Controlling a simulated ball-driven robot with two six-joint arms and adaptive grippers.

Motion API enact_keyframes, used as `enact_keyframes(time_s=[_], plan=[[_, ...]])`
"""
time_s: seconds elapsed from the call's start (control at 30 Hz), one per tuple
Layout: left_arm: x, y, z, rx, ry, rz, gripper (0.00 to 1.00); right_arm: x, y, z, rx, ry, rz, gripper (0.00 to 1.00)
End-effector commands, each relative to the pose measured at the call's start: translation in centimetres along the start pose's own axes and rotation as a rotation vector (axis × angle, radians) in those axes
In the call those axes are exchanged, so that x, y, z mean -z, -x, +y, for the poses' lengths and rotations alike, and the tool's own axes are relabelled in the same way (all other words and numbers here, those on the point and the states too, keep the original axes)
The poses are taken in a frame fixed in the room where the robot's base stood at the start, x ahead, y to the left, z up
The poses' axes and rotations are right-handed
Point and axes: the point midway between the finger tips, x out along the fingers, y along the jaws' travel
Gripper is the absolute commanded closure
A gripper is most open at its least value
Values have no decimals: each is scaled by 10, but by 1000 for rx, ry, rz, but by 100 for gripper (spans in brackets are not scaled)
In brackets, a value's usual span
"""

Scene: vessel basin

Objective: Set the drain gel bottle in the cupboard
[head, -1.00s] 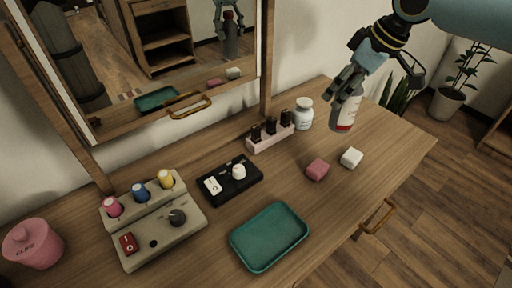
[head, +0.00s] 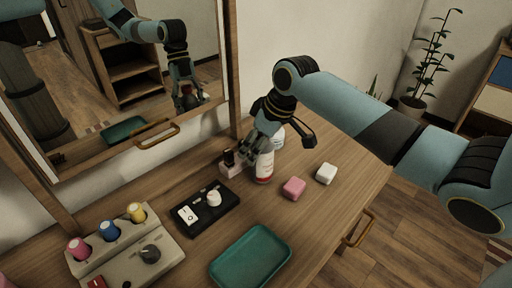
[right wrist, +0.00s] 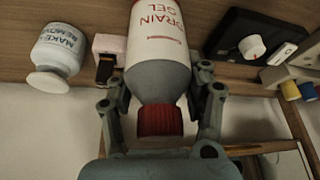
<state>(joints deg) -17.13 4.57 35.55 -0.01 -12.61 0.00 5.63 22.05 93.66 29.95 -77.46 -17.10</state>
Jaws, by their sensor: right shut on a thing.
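The drain gel bottle (head: 264,168) is white and grey with red lettering and a red cap. My right gripper (head: 265,143) is shut on it near the cap end. The bottle is upright at the back of the counter, beside the pink rack; I cannot tell if its base touches the wood. In the right wrist view the bottle (right wrist: 160,48) lies between the fingers, label readable. A mirror-fronted cupboard (head: 233,70) with a wooden handle (head: 156,133) is on the wall; its door looks shut. My left gripper is not in view.
A green tray (head: 250,258) lies in front.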

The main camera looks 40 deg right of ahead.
Motion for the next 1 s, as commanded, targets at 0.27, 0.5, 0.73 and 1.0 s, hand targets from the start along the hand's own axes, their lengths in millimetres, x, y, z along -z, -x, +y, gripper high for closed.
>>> enact_keyframes(time_s=[0.27,0.5,0.73,1.0], plan=[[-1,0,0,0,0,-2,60,-1,-2,1,-2,1,3,97],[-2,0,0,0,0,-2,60,-2,-5,1,-1,0,2,33],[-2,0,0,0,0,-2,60,-2,-5,1,-1,0,2,26],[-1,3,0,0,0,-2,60,-1,14,2,-5,2,1,26]])
